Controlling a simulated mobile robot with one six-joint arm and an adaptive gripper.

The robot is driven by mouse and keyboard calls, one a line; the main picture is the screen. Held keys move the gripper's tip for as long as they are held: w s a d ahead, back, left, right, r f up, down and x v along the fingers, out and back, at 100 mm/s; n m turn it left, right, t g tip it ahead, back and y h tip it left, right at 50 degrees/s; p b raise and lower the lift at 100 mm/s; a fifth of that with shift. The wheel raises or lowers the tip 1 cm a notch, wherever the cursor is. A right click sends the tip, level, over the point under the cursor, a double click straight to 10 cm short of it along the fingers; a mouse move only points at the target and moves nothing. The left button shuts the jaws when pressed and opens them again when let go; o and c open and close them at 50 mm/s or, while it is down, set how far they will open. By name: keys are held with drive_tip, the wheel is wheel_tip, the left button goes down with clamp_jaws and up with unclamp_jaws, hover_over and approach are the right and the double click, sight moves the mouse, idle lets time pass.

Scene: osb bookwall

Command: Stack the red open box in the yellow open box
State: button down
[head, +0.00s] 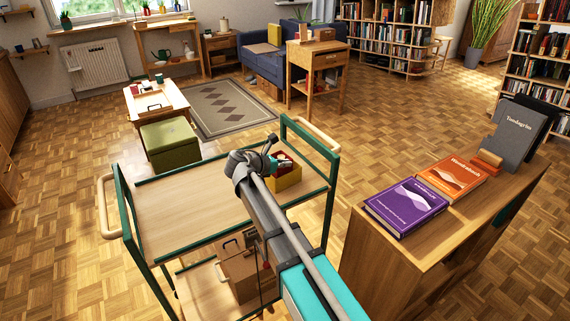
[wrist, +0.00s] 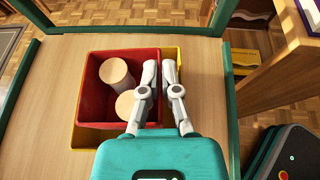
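The red open box (wrist: 90,100) holds two pale round-topped cylinders (wrist: 114,72) in the wrist view. The yellow open box (wrist: 82,138) stands on the trolley's top shelf; its rim shows below and to the right of the red box. The red box overlaps the yellow box from above; I cannot tell whether it rests inside or hangs over it. My gripper (wrist: 160,65) has its fingers close together on either side of the red box's right wall, pinching it. In the head view, the red box (head: 281,160) shows just above the yellow box (head: 287,180), partly hidden by my arm.
The wooden trolley shelf (head: 185,205) is bare to the left, with green posts and rails around it. A low bookcase (head: 390,250) with purple and orange books (head: 406,206) stands to the right. A brown carton (head: 242,272) sits on the lower shelf.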

drive_tip(key=shift+f+b, duration=0.45)
drive_tip(key=shift+f, duration=0.15)
drive_tip(key=c, duration=0.8)
unclamp_jaws()
drive_tip(key=shift+r, duration=0.2)
drive_tip(key=shift+r+p, duration=0.7)
drive_tip(key=shift+p, duration=0.15)
drive_tip(key=p+v, duration=0.4)
drive_tip(key=v, duration=0.7)
drive_tip(key=shift+s+a, duration=0.35)
drive_tip(key=shift+d+f, duration=0.1)
